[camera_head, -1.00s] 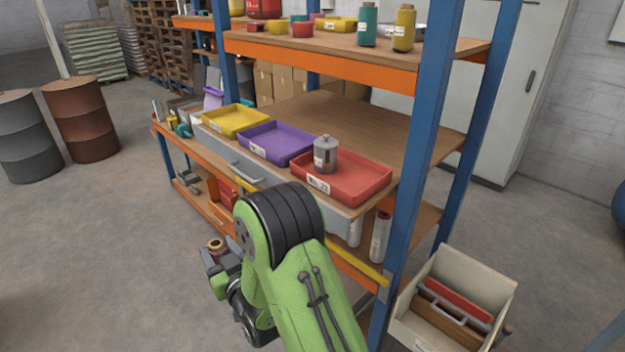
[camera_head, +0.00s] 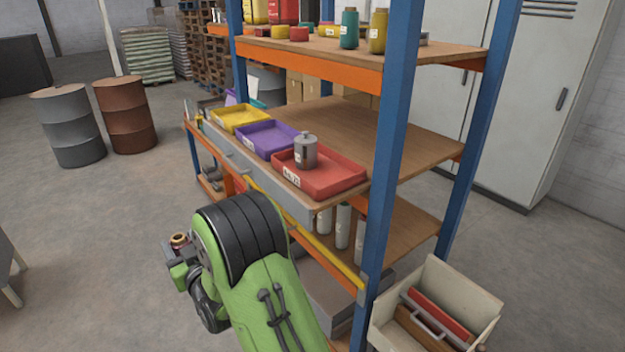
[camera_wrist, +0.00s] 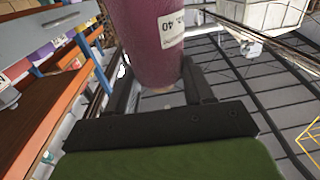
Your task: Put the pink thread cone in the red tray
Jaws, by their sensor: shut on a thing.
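The pink thread cone (camera_wrist: 148,38) is dark pink with a white label marked 40. It fills the upper middle of the wrist view, between the two dark fingers of my gripper (camera_wrist: 160,80), which is shut on it. In the head view my gripper (camera_head: 178,262) is at the lower left, in front of the shelf and partly hidden by my arm; only the brownish top of the cone (camera_head: 180,239) shows there. The red tray (camera_head: 345,182) sits on the middle shelf, at the right end of a tray row. A grey lidded canister (camera_head: 305,154) stands in its left part.
A purple tray (camera_head: 266,138) and a yellow tray (camera_head: 240,118) stand left of the red one. A blue upright (camera_head: 392,150) rises at the right, and the upper shelf (camera_head: 310,62) overhangs behind. A cream bin (camera_head: 480,302) is at lower right. Bare board lies behind the trays.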

